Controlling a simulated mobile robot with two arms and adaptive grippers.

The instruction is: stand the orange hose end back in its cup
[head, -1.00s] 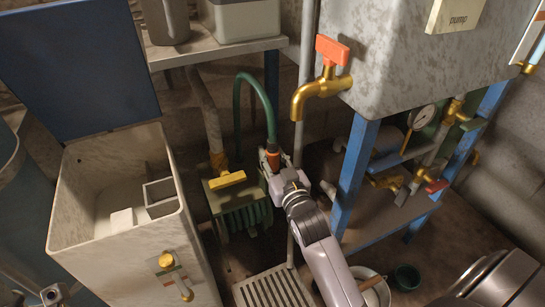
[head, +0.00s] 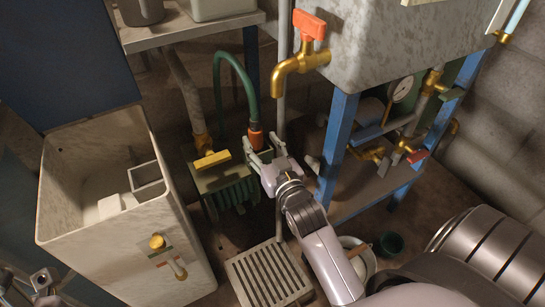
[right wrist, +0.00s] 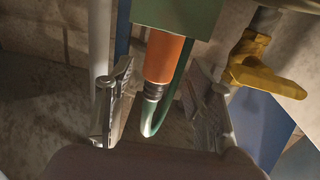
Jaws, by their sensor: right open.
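The orange hose end (head: 256,138) is on the lower end of the green hose (head: 219,66), which arches beside the green ribbed unit (head: 232,190). The hose end looks upright. In the right wrist view the orange hose end (right wrist: 165,58) meets the edge of a green block (right wrist: 180,14); I cannot tell whether it sits inside a cup. My right gripper (head: 264,148) is open, its fingers spread either side of the hose end with gaps. These fingers also show in the right wrist view (right wrist: 160,92). My left gripper (head: 42,281) is at the lower left edge, its jaws unclear.
A yellow-handled valve (head: 212,159) is left of the hose end. A vertical pipe (head: 283,70) and blue stand leg (head: 337,145) are to the right. A brass tap (head: 300,64) hangs above. A floor grate (head: 268,275), white bucket (head: 362,258) and green pot (head: 390,244) are below.

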